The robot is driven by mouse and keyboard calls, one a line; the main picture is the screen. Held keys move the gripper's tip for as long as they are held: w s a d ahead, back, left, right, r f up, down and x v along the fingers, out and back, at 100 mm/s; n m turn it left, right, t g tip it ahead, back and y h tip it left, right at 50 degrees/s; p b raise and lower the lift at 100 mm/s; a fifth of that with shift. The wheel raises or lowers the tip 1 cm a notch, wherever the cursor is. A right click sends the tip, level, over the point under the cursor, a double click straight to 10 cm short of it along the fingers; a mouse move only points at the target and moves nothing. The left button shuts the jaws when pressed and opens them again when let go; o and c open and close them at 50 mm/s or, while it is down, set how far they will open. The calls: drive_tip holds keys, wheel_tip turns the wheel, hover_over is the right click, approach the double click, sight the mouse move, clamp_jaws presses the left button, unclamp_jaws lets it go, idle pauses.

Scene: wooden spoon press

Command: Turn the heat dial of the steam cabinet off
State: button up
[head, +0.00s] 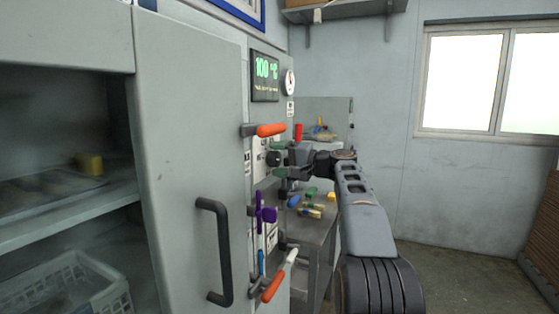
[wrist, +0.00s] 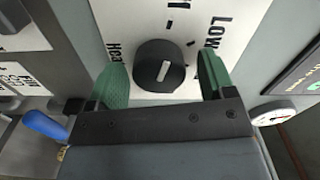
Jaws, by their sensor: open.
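The heat dial (wrist: 160,66) is a round black knob with a short white pointer line on a white label plate in the wrist view. The line leans slightly right of straight up in that picture. "Low" reads at upper right and part of "Heat" at left; other lettering is cut off. My gripper (wrist: 163,74) is open, with one green finger on each side of the dial and a visible gap on both sides. In the head view my gripper (head: 284,161) is at the front panel of the steam cabinet (head: 190,120), partly hiding the dial.
A green display (head: 266,68) reads 100 °C, beside a round gauge (head: 290,82). An orange-handled lever (head: 270,130) sticks out just above my gripper. Below are a purple handle (head: 266,213), another lever (head: 281,273) and a black door handle (head: 217,250). A table (head: 318,232) with small items stands behind.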

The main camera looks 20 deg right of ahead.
drive_tip(key=v, duration=1.4)
drive_tip(key=shift+w+a, duration=0.1)
